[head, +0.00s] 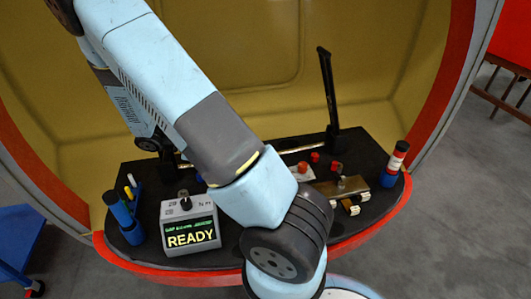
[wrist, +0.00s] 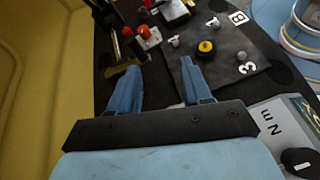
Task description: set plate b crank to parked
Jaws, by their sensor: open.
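A dark plate marked B (wrist: 232,62) lies on the black table in the wrist view, with the figures 1 and 3 on it. A round yellow-and-black knob (wrist: 206,47) sits on it, with grey studs nearby. I cannot make out a crank arm or which figure it points to. My gripper (wrist: 159,67) is open with nothing between its blue fingers. Its right finger overlaps the plate's near left edge in the picture, left of and below the knob; I cannot tell whether they touch. In the head view my arm hides the plate and my gripper's fingers.
A grey box reading READY (head: 190,222) stands left of my arm. A tall black lever (head: 328,90), red buttons (head: 303,167), a brown metal block (head: 340,189) and a red-and-white can (head: 396,155) stand to the right. A yellow shell wall (head: 240,45) closes the back.

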